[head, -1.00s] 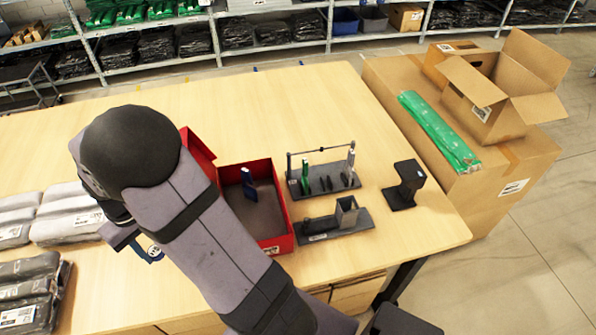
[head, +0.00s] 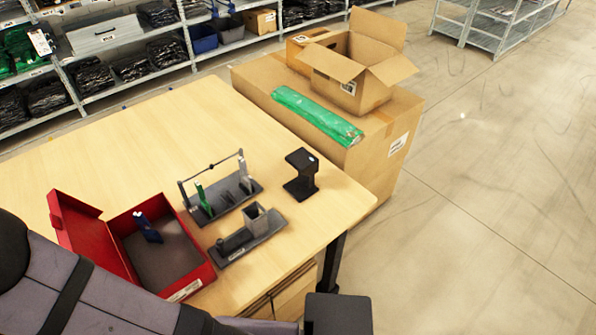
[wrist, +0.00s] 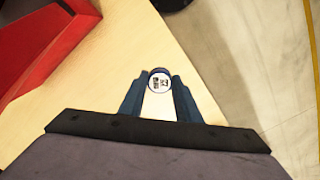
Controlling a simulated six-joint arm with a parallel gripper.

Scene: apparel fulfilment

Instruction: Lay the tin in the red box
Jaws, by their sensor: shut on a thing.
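The red box (head: 190,288) stands open on the table at the lower left of the head view, its lid (head: 82,238) tipped back. A dark blue upright object (head: 147,229) is inside it; the rest of the visible floor looks bare. In the wrist view, my gripper (wrist: 159,92) is shut on the tin (wrist: 159,79), a small round thing with a blue rim and a white printed label. Bare table shows below the tin. Part of the red box (wrist: 48,45) shows at the upper left, apart from the tin. My gripper is outside the head view.
A grey rack (head: 222,206), a grey holder (head: 247,240) and a black stand (head: 301,178) are right of the box. A large carton (head: 350,160) bearing a green packet (head: 315,118) and an open carton (head: 350,70) stands beyond the table (head: 150,130). The table's far left is clear.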

